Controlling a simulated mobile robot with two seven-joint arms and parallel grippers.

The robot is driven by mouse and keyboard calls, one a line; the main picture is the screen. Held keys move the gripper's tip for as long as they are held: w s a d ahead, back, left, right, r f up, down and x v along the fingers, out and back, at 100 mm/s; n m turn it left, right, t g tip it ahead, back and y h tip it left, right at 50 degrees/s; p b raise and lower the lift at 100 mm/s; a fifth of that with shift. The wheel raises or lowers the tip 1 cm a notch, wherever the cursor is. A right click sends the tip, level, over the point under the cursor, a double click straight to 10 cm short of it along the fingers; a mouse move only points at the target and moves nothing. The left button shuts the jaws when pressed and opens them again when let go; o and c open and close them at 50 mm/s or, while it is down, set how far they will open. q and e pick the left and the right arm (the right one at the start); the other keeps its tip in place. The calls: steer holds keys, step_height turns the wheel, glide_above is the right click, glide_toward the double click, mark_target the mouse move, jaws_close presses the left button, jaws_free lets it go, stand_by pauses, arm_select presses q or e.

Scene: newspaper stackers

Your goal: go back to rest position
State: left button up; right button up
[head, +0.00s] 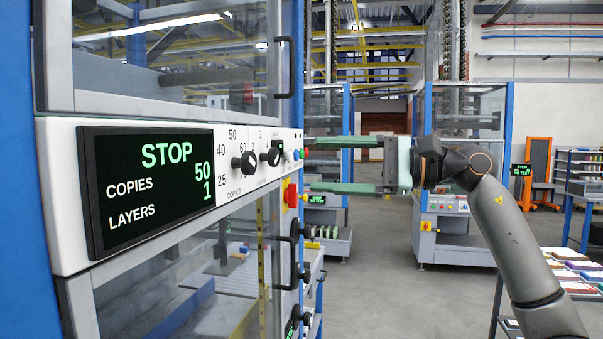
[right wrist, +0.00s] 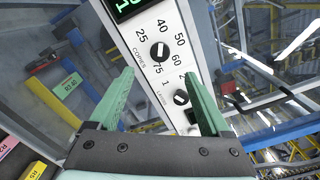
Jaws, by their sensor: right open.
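My right gripper (head: 312,165) is open and empty, with its green fingers pointing left toward the stacker's control panel (head: 70,240). In the right wrist view its fingertips (right wrist: 159,75) are wide apart, with the copies knob (right wrist: 159,52) and the layers knob (right wrist: 181,98) seen between them. Nothing is between the fingers. The gap between fingertips and panel is hard to judge. In the head view the black copies knob (head: 246,162) and layers knob (head: 271,156) are clear of the fingers. The display (head: 150,185) reads STOP, copies 50, layers 1. My left gripper is not in view.
The stacker's glazed doors have black handles (head: 286,68) that stick out. A red switch (head: 291,196) sits below the panel. A table with colourful stacks (head: 575,270) stands at right, beside my right arm. Other stackers (head: 455,215) stand behind. The middle floor is clear.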

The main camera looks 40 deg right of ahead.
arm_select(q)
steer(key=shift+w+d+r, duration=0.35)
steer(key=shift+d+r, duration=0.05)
arm_select(e)
steer(key=shift+s+d, duration=0.3)
steer(key=shift+s, duration=0.05)
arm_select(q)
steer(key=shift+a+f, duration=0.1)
